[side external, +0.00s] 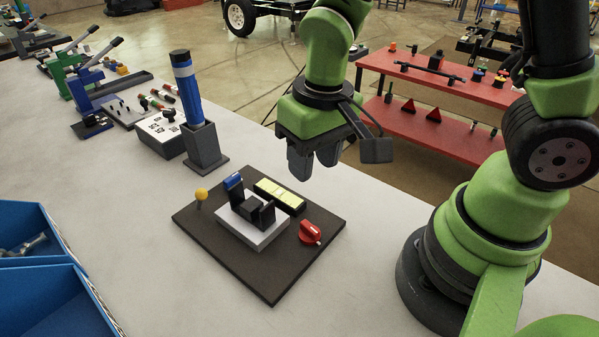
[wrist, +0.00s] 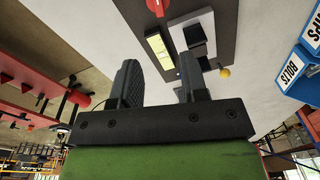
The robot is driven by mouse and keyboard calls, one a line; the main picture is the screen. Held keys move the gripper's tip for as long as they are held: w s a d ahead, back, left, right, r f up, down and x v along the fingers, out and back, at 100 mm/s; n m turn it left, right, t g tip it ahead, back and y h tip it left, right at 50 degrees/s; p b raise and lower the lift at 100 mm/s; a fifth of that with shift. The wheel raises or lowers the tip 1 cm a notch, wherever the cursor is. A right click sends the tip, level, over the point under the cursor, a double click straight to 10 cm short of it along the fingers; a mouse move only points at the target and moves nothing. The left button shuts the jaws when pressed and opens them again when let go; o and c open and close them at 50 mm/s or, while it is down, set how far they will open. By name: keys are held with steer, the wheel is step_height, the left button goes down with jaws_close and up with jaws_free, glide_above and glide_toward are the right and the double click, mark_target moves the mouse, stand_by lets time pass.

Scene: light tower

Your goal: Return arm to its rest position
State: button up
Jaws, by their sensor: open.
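My gripper (side external: 314,160) hangs from my green arm above the white table, over the far edge of the dark board (side external: 270,277). Its two dark fingers are apart with nothing between them, and they also show in the wrist view (wrist: 158,82). A light tower (side external: 187,88) with a black cap and blue band stands upright in a grey square holder (side external: 206,147), left of my gripper and apart from it. The board carries a black cradle on a white block (side external: 252,230), a yellow-lit panel (side external: 279,195), a red switch (side external: 311,232), a yellow knob (side external: 201,194) and a blue part (side external: 234,182).
Blue bins (side external: 42,278) stand at the left front. A box with a patterned top (side external: 160,135) and blue and green presses (side external: 88,82) are farther back. A red shelf (side external: 432,134) stands behind my gripper.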

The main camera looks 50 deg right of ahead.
steer(key=s+d+r+t, duration=0.2)
steer(key=s+r+t, duration=0.1)
steer(key=r, duration=0.5)
steer(key=s+d+r+m+t+y, duration=0.1)
steer(key=s+d+r+t, duration=0.1)
steer(key=s+r, duration=0.3)
step_height(320, 180, up, 3)
steer(key=shift+s+f+m+t+y, duration=0.15)
steer(key=shift+s+m+t+y, duration=0.15)
steer(key=shift+t, duration=0.4)
